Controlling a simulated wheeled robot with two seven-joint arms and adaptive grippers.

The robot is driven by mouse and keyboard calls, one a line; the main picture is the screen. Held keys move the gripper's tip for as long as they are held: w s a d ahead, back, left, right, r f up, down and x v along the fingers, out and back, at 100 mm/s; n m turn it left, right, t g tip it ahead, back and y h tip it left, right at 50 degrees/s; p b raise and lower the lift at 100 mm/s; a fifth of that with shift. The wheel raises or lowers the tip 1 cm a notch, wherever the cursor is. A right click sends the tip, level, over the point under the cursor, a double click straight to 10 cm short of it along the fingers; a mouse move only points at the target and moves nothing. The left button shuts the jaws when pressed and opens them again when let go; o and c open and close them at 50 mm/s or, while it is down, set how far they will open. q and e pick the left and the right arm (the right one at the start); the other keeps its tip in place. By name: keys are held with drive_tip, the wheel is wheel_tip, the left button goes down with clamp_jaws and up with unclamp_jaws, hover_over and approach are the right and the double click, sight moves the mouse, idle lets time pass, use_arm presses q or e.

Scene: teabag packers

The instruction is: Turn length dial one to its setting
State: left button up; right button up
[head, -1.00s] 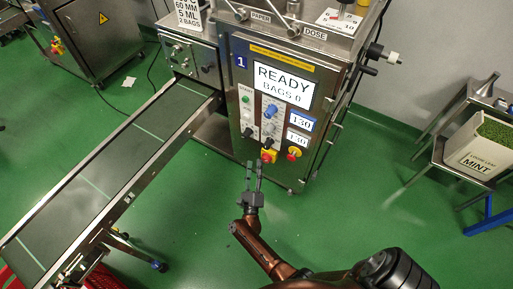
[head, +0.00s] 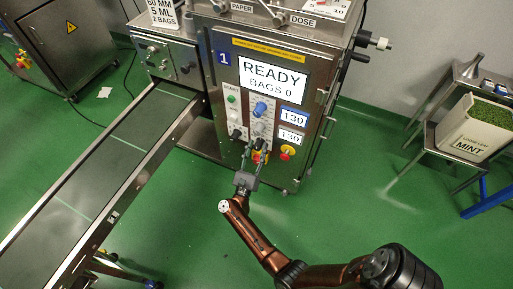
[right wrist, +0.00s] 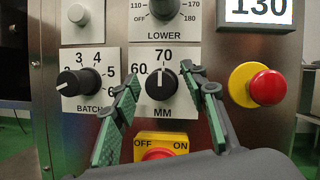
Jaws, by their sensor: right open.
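The length dial, a black knob (right wrist: 162,84) on a white MM plate, shows in the right wrist view with its white mark pointing up, toward 70. The label 60 lies to its left. My right gripper (right wrist: 166,76) is open, with one green-padded finger on each side of the dial; I see no clear contact. In the head view my right gripper (head: 254,148) reaches up to the lower part of the machine's panel, and its fingers partly hide the dial there. My left gripper is not in view.
A black BATCH dial (right wrist: 69,84) is left of the length dial. A yellow OFF/ON switch (right wrist: 165,140) sits just below, and a red emergency button (right wrist: 267,88) is to the right. The screen (head: 272,82) reads READY, BAGS 0. A conveyor (head: 110,160) runs left.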

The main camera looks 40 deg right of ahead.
clamp_jaws()
idle(0.5)
